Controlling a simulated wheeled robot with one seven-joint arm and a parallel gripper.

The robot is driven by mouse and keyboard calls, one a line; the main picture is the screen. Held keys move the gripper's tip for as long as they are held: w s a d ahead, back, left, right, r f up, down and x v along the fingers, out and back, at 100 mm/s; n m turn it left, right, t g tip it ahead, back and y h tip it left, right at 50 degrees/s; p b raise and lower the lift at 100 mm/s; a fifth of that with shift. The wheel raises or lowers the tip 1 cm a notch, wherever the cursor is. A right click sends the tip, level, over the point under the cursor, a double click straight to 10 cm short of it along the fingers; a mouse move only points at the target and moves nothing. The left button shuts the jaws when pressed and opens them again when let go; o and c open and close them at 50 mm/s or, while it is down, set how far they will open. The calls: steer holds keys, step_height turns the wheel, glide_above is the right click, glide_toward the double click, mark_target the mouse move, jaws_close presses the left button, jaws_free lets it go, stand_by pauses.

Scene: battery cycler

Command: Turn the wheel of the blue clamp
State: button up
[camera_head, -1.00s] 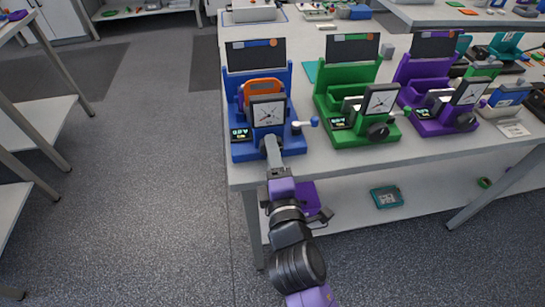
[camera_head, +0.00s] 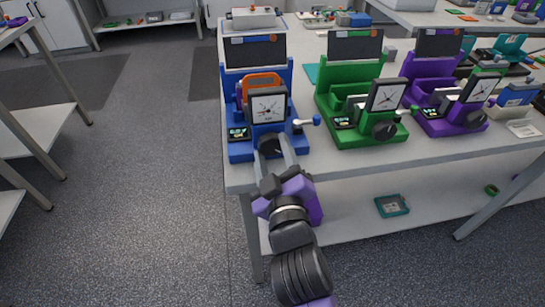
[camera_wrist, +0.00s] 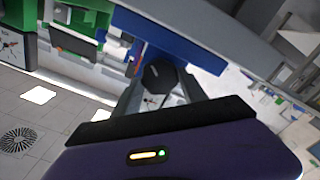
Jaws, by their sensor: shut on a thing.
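The blue clamp (camera_head: 240,150) stands at the front left corner of the table, with a dial gauge (camera_head: 268,106), an orange handle piece (camera_head: 262,80) and a small lit display (camera_head: 238,132). Its dark wheel (camera_head: 271,147) is on the front, below the gauge. My gripper (camera_head: 272,150) reaches up from the front edge with one finger on each side of the wheel and is shut on it. The wrist view shows the black wheel (camera_wrist: 160,75) between the fingertips, against the blue body (camera_wrist: 185,52). The wheel's rear is hidden.
A green clamp (camera_head: 355,115) and a purple clamp (camera_head: 440,100) stand to the right on the same table (camera_head: 320,163). A blue-tipped lever (camera_head: 315,120) sticks out at the blue clamp's right. Open floor (camera_head: 140,200) lies to the left.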

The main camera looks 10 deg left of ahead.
steer(key=m+b, duration=0.2)
steer(key=m, duration=0.3)
steer(key=shift+f+m, duration=0.15)
steer(key=shift+m, duration=0.15)
steer(key=shift+b, duration=0.3)
steer(key=o, duration=1.4)
steer(key=shift+c, duration=0.2)
steer(key=v, duration=0.7)
steer(key=shift+s+d, duration=0.2)
steer(key=shift+s, duration=0.2)
